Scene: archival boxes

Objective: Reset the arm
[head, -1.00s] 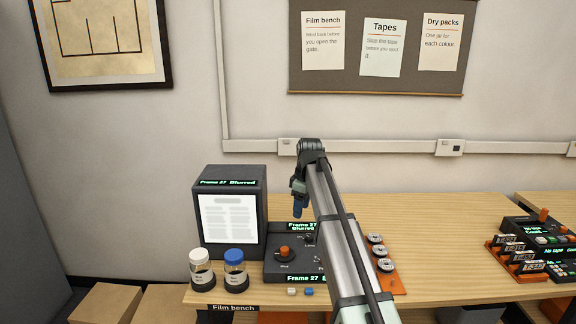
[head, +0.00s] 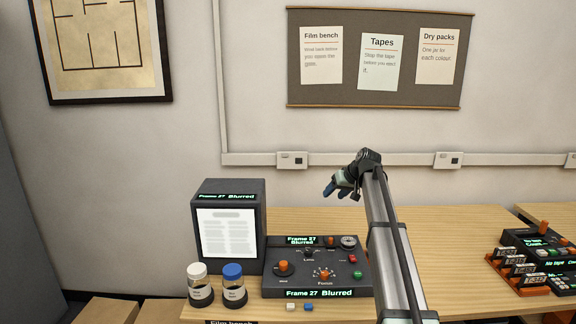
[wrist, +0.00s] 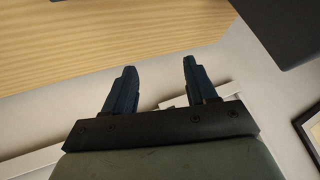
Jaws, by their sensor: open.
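My gripper (head: 330,189) is raised above the back of the film bench in the head view, with its fingers pointing left. In the wrist view my gripper (wrist: 156,75) shows two dark blue fingers spread apart with nothing between them. It is clear of the control panel (head: 330,272) below, which reads Frame 27 Blurred, and of the dark viewer box (head: 229,196) to its left. It touches nothing that I can see.
Two jars, one white-lidded (head: 200,285) and one blue-lidded (head: 234,284), stand at the bench's front left. A white block (head: 291,306) and a blue block (head: 308,307) lie before the panel. The tape rack (head: 520,271) stands at right. Bare wood (head: 450,235) lies between.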

